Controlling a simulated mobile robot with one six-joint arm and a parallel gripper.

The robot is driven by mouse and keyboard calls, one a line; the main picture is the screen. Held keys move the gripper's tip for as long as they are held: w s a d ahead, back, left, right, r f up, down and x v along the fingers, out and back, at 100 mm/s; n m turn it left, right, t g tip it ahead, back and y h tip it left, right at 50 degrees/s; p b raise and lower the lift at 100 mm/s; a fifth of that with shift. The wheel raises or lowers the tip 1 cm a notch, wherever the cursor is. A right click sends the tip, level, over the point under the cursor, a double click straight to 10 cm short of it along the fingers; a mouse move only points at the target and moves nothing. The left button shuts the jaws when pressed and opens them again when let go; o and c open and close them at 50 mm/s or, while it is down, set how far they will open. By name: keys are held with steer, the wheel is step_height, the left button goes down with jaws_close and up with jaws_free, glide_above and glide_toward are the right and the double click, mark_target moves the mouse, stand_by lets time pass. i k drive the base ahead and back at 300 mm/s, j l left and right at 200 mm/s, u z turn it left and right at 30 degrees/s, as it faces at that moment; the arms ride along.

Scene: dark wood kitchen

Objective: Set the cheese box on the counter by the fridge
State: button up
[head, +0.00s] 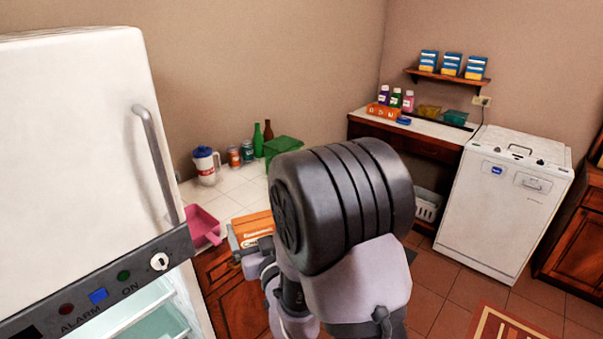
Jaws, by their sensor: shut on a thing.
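An orange box with white lettering, taken as the cheese box (254,227), is at the front edge of the white tiled counter (226,189) beside the fridge (80,130). My gripper (248,246) is shut on the box from the front. My arm hides the right end of the box and part of the counter. I cannot tell whether the box touches the counter or is held just above it.
A pink container (203,226) lies left of the box, close to the fridge. A white and blue jug (206,166), cans (240,153), bottles (262,138) and a green container (283,149) stand along the back. The fridge's lower compartment (150,315) shows open shelves.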

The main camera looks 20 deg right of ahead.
mark_target(255, 198)
steer(key=i+l+z, duration=0.3)
steer(key=z, duration=0.15)
steer(key=i+l+z, duration=0.1)
steer(key=i+z, duration=0.75)
steer(key=i, duration=0.2)
steer(key=i+l+u, duration=0.25)
steer(key=i, duration=0.25)
steer(key=i+l+u, duration=0.25)
steer(key=i, duration=0.25)
steer(key=i+l+u, duration=0.25)
steer(key=i, duration=0.2)
steer(key=u, duration=0.45)
steer(key=i+u, duration=0.1)
steer(key=u, duration=0.8)
steer(key=i+l+u, duration=0.1)
steer(key=u, duration=0.35)
steer(key=l+u, duration=0.1)
steer(key=u, duration=0.8)
steer(key=l+u, duration=0.2)
steer(key=u, duration=0.25)
steer(key=l+u, duration=0.1)
steer(key=u, duration=0.35)
steer(key=i, duration=0.05)
